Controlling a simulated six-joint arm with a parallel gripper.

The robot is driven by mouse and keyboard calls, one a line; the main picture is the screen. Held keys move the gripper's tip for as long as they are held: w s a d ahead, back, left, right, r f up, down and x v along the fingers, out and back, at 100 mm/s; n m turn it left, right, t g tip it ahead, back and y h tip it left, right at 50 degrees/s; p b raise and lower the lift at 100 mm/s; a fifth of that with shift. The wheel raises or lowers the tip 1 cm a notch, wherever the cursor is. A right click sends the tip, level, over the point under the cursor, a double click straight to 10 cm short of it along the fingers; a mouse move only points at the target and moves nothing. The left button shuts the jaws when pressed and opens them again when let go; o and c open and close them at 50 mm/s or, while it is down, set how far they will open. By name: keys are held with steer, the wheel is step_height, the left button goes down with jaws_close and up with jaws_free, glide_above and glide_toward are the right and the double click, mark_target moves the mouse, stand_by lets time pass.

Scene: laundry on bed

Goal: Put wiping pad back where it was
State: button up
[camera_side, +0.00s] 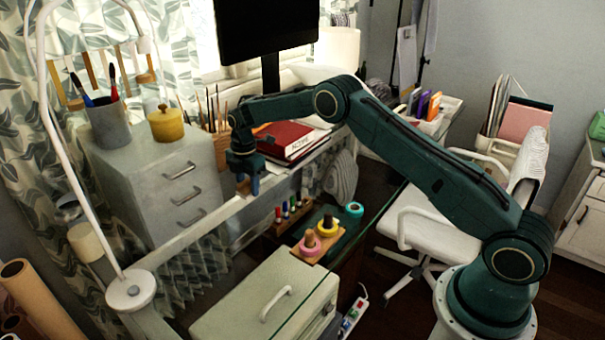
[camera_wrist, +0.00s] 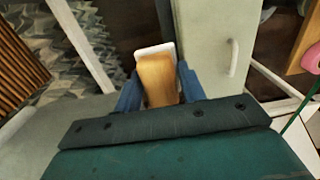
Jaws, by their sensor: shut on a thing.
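The wiping pad (camera_wrist: 156,77), a tan wooden block with a white face showing at its far end, sits between the blue fingers of my gripper (camera_wrist: 158,84) in the wrist view. The fingers are shut on its sides. In the side view, my gripper (camera_side: 247,184) points down, right of the grey drawer cabinet and in front of the red book. The pad is small there and mostly hidden by the fingers. It appears held in the air; I cannot tell its exact height above the surfaces below.
The grey drawer cabinet (camera_side: 160,185) carries a pen cup (camera_side: 108,124) and yellow pot (camera_side: 166,124). A red book (camera_side: 288,138) lies behind my gripper. Several markers (camera_side: 287,209) and a wooden holder with pink and yellow tape rolls (camera_side: 311,243) stand nearer. A pale handled box (camera_side: 255,305) is in front.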

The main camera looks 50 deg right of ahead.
mark_target(250, 205)
steer(key=shift+f, duration=2.1)
steer(key=shift+f, duration=0.1)
steer(key=o, duration=0.9)
steer(key=shift+o, duration=0.2)
step_height(250, 205, up, 11)
steer(key=shift+r, duration=0.6)
